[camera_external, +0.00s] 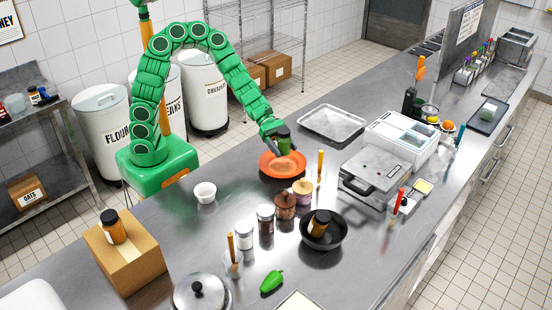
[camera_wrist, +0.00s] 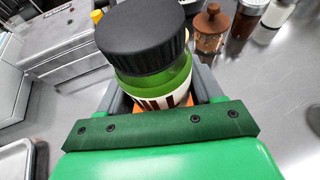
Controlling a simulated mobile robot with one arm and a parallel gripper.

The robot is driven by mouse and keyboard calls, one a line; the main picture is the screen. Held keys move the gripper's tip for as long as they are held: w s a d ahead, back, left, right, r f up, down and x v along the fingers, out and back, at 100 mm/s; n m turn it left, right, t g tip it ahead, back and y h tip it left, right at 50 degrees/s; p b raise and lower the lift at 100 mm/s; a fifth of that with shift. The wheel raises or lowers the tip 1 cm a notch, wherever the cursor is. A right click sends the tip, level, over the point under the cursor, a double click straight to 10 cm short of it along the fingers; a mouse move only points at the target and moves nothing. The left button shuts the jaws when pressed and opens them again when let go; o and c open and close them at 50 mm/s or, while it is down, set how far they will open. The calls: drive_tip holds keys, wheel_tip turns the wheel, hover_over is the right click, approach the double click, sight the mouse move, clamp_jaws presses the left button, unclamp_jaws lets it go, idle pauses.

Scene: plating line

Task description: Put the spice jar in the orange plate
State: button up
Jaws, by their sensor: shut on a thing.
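My gripper (camera_external: 277,137) is shut on a spice jar (camera_external: 285,145) with a black lid, green contents and a pale label. In the wrist view the jar (camera_wrist: 150,72) sits between the grey fingers, lid toward the camera. The orange plate (camera_external: 268,168) lies on the steel counter, and the jar is over it in the external view. I cannot tell whether the jar's base touches the plate. A strip of the plate shows behind the jar in the wrist view; most of it is hidden there.
Several jars, including a dark-lidded one (camera_external: 265,218), stand in front of the plate. A white bowl (camera_external: 205,192) is to its left. A metal tray (camera_external: 333,122) and a press grill (camera_external: 374,172) are to the right. A black pan (camera_external: 338,240) holds another jar.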

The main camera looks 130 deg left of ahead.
drive_tip(key=shift+f, duration=3.85)
drive_tip(key=shift+f, duration=0.65)
drive_tip(key=o, duration=1.2)
drive_tip(key=shift+o, duration=0.2)
drive_tip(key=shift+r, duration=0.1)
drive_tip(key=shift+r, duration=0.7)
drive_tip(key=v, duration=0.5)
drive_tip(key=shift+s+a+f, duration=0.1)
drive_tip(key=shift+f, duration=0.05)
wheel_tip(320, 180, up, 7)
